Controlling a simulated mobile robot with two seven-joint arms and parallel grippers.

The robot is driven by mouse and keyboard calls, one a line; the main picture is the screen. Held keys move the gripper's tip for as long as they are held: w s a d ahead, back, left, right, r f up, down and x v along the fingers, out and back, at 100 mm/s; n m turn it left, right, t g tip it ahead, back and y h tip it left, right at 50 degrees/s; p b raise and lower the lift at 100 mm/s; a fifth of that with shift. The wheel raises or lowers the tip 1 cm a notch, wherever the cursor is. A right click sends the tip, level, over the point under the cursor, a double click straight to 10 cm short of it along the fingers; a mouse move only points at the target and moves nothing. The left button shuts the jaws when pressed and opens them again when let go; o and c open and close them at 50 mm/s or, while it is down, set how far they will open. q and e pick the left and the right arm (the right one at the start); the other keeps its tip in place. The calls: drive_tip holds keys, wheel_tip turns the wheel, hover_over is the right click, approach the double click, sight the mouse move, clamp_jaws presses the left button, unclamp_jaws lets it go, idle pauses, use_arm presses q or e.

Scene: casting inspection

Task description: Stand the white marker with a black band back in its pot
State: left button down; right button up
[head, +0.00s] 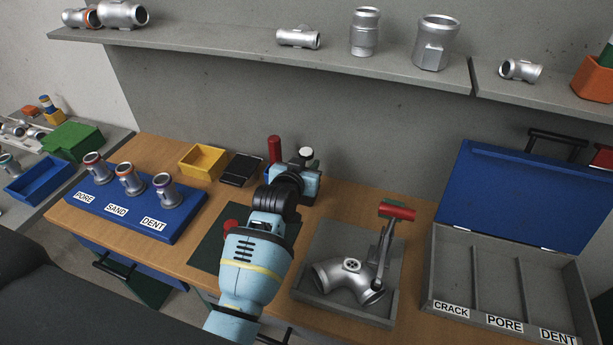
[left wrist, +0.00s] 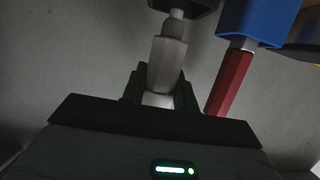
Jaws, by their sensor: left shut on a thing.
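The white marker shows in the left wrist view (left wrist: 167,62) as a pale, faceted body between the fingers, with a narrower neck and a dark part at the picture's top edge. My left gripper (left wrist: 160,88) is shut on it. In the head view the left gripper (head: 303,163) is at the back of the wooden bench, near the wall, and a white end of the marker (head: 306,152) shows above it. The black band is not clear. I cannot make out the pot for sure; my arm hides part of the bench there. My right gripper is not in view.
A red upright thing (head: 274,149) stands close left of the gripper. A black device (head: 241,169) and yellow bin (head: 203,161) lie further left. A grey tray (head: 387,311) with a casting (head: 345,281) and red-handled tool (head: 397,211) is to the right. A shelf (head: 380,71) overhangs.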

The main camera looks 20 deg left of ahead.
use_arm(q)
drive_tip(key=shift+f, duration=2.35)
drive_tip(key=shift+f, duration=0.1)
drive_tip(key=c, duration=1.1)
unclamp_jaws()
